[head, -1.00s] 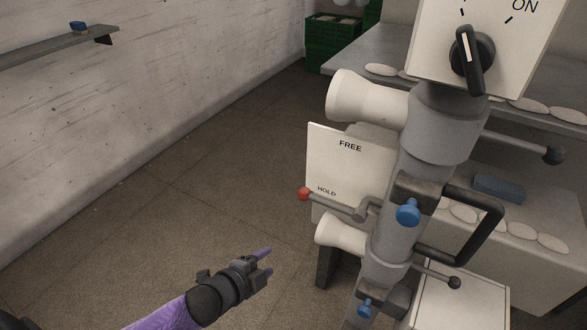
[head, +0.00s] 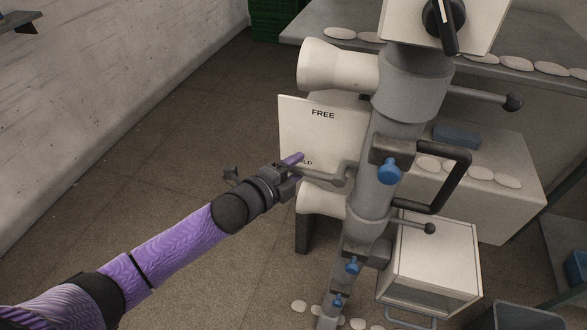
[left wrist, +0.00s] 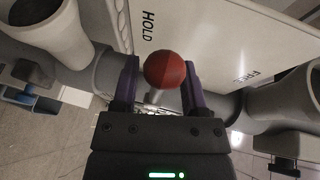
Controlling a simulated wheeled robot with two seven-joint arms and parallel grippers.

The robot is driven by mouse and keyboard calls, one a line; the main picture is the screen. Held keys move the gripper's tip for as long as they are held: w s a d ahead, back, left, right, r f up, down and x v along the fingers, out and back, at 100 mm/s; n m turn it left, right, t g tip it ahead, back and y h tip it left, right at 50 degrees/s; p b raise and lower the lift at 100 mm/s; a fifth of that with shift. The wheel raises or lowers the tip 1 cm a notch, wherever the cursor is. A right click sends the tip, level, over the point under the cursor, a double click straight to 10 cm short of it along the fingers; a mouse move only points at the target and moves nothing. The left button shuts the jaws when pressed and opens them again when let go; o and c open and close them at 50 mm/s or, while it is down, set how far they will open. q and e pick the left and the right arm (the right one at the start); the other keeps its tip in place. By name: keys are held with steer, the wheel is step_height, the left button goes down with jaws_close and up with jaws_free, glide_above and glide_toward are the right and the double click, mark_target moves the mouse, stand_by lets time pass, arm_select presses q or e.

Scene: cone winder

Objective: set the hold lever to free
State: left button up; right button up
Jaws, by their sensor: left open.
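The hold lever (head: 330,174) is a grey bar that points left from the grey column, beside the HOLD end of the white plate (head: 290,122). FREE is printed higher on that plate. The lever's red ball (left wrist: 165,69) shows in the left wrist view, nearer the HOLD word than the FREE word. My left gripper (head: 294,167) is at the lever's end, and its two purple fingers stand open on either side of the ball. In the head view the gripper hides the ball. My right gripper is out of view.
White cones (head: 335,67) stick out left of the column above and below the lever. The floor (head: 140,150) left of the plate is clear.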

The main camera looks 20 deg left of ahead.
arm_select(q)
jaws_close()
stand_by(1.4)
